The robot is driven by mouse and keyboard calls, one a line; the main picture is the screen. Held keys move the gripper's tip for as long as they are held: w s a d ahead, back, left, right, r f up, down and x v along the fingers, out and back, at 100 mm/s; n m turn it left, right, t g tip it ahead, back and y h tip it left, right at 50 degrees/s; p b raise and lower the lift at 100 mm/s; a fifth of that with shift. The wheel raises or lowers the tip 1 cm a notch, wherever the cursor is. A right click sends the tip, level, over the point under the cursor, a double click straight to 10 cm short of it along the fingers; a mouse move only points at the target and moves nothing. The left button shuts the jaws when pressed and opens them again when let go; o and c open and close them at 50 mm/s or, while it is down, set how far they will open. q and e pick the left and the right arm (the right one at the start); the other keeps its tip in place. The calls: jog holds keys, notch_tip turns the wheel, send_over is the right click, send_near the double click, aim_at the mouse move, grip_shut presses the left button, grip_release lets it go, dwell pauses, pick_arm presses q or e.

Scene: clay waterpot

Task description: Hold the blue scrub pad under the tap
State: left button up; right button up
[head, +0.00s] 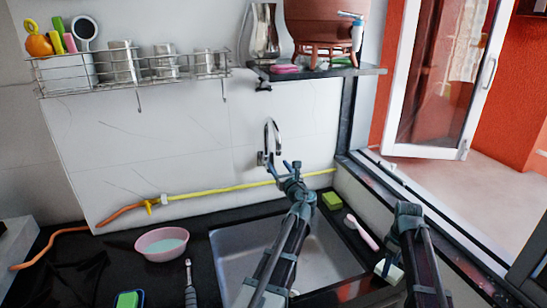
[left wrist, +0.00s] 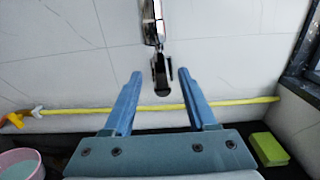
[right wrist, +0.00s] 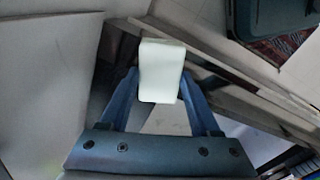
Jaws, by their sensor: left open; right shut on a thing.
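The chrome tap (head: 273,140) is on the wall above the sink (head: 235,250). My left gripper (head: 287,170) is open just below and in front of the tap; its fingers stand either side of the tap's dark lower end (left wrist: 162,78) in the left wrist view, with visible gaps. My right gripper (head: 388,266) is shut on a pale greenish-white block (right wrist: 160,70) over the counter right of the sink. I see no clearly blue scrub pad; a green block with a blue border (head: 128,299) lies at the bottom left, partly cut off.
A pink bowl (head: 162,253) and a grey-handled brush (head: 190,280) are left of the sink. A green sponge (head: 332,201) and a pink-handled brush (head: 362,232) are right of it. A yellow hose (head: 225,189) runs along the wall. A shelf (head: 320,72) holds a clay pot.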

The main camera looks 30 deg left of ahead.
aim_at(272, 156)
pick_arm(q)
jog(key=x, duration=0.8)
jog(key=shift+w+a, duration=0.2)
jog(key=shift+a, duration=0.05)
grip_shut()
dwell(1.1)
